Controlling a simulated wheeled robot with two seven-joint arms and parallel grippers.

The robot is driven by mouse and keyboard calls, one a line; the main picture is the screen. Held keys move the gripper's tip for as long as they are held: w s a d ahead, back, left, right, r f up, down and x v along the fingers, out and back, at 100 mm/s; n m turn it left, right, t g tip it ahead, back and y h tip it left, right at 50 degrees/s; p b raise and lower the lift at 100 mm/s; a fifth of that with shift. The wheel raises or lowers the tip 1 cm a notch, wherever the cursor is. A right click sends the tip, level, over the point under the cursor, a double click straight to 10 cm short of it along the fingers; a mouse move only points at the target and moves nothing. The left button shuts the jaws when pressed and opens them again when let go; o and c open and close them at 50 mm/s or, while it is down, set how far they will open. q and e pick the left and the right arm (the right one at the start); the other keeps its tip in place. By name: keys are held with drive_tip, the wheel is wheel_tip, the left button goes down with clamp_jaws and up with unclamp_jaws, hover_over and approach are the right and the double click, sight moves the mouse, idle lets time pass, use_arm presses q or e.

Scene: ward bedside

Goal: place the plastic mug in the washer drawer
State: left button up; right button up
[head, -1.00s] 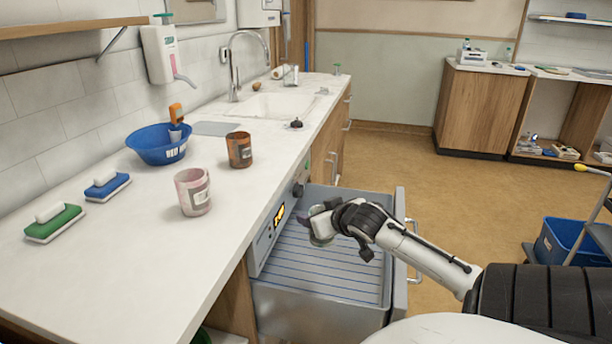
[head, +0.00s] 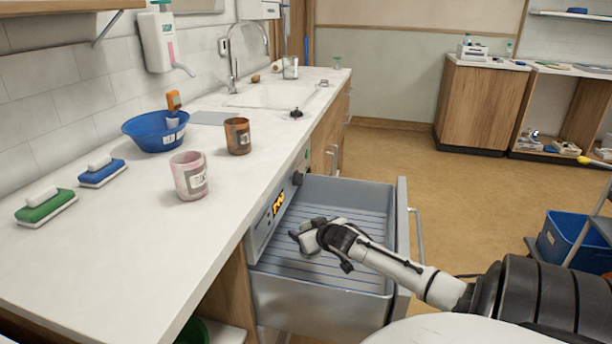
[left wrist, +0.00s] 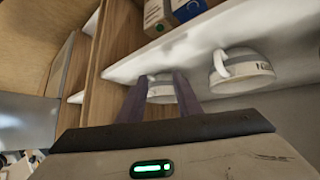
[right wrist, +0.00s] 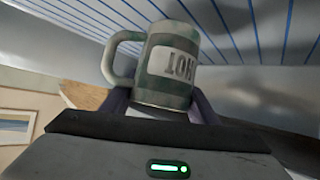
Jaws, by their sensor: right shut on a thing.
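The plastic mug (right wrist: 168,68), grey-green with a pale label and a side handle, shows in the right wrist view between the fingers of my right gripper (right wrist: 160,108). My right gripper is shut on it. In the head view my right gripper (head: 306,238) is over the open washer drawer (head: 318,304), within its walls. The mug is mostly hidden by the gripper there. I cannot tell whether it touches the drawer's ribbed floor. My left gripper (left wrist: 155,98) is open and empty, and is out of the head view.
A pink mug (head: 190,178), a brown mug (head: 237,137), a blue bowl (head: 152,136) and two brushes stand on the counter (head: 110,240) left of the drawer. The drawer front (head: 402,240) rises at its right. In the left wrist view, white cups (left wrist: 241,72) show near a shelf.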

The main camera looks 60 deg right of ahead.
wheel_tip(320, 180, down, 4)
drive_tip(key=shift+r+b, duration=0.1)
drive_tip(key=shift+b, duration=0.5)
drive_tip(key=o, duration=1)
drive_tip(key=shift+o, duration=0.2)
